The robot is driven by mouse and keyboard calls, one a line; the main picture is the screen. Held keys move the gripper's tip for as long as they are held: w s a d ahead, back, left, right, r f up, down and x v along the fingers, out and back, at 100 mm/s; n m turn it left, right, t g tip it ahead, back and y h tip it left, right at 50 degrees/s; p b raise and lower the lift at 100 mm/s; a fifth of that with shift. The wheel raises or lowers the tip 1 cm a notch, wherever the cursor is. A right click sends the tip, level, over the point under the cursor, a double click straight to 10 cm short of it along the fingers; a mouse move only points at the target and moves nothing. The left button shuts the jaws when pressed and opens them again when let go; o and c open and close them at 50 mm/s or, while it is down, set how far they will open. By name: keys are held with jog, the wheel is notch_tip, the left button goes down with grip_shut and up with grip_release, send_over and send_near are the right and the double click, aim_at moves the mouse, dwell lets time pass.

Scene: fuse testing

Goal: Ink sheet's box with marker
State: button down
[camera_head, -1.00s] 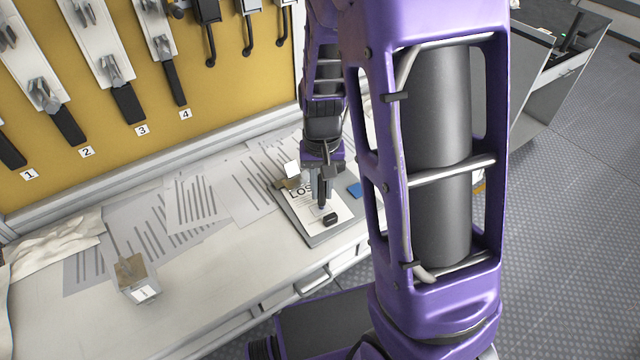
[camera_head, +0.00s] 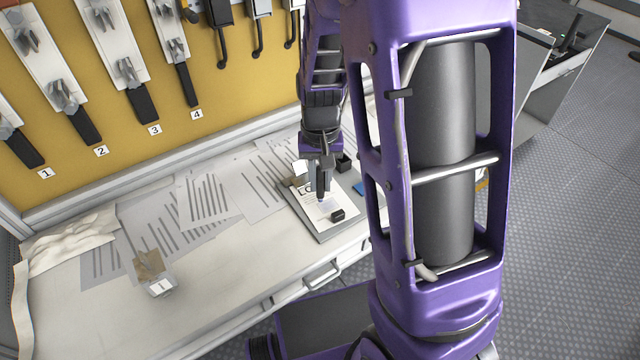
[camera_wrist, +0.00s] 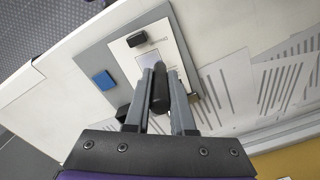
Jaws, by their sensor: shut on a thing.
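My gripper (camera_wrist: 168,85) is shut on a dark marker (camera_wrist: 160,92), which lies between its two fingers in the wrist view. The white sheet (camera_wrist: 178,50) lies on a grey board (camera_wrist: 98,52) under the gripper. It also shows in the head view (camera_head: 322,222). A pale grey box (camera_wrist: 148,60) printed on the sheet shows just beyond the fingertips. The marker's tip is close over or at this box; I cannot tell whether it touches. In the head view my gripper (camera_head: 321,196) points down over the sheet and covers part of its lettering.
A black block (camera_head: 337,215) sits on the sheet near the gripper. A second black block (camera_head: 344,162) and a blue item (camera_head: 359,188) are near the board's edge. A small container labelled 1 (camera_head: 160,287) stands on the table at left. Printed papers (camera_head: 205,197) lie along the table.

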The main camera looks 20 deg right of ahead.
jog(key=shift+r+p, duration=1.7)
jog(key=shift+r, duration=0.75)
